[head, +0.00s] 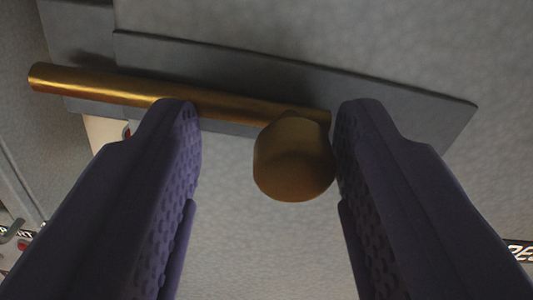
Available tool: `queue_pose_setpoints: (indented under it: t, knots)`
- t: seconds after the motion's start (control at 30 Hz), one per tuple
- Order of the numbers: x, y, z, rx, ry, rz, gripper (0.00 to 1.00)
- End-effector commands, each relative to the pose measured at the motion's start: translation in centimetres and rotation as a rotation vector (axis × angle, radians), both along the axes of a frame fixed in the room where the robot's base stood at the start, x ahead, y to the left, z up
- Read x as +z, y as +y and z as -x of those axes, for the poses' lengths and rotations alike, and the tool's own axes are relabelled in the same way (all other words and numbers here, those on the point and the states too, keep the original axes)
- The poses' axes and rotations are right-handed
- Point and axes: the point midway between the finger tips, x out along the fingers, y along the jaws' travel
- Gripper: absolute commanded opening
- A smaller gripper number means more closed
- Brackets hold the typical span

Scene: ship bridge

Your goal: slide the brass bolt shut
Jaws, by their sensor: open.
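The brass bolt (130,87) is a round rod lying across a dark grey plate (410,100). Its left end sticks out past the plate's raised part. Its knob (293,160) is at the right end and points toward me. My gripper (262,115) is open, with its two dark purple fingers on either side of the knob. The right finger is right beside the knob and looks close to touching it; I cannot tell if they touch. A wide gap lies between the left finger and the knob. The left finger hides part of the rod's lower edge.
A grey speckled panel (250,240) fills the background.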

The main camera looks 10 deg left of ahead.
Motion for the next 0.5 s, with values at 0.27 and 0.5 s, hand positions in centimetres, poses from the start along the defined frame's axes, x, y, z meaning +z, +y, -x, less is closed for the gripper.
queue_pose_setpoints:
  t: [0.27, 0.5]
  knots:
    - [0.0, -0.4, 1.2, -0.001, -0.003, -0.002, 0.48]
    - [-0.3, -1.6, 5.5, 0.0, -0.001, -0.002, 0.48]
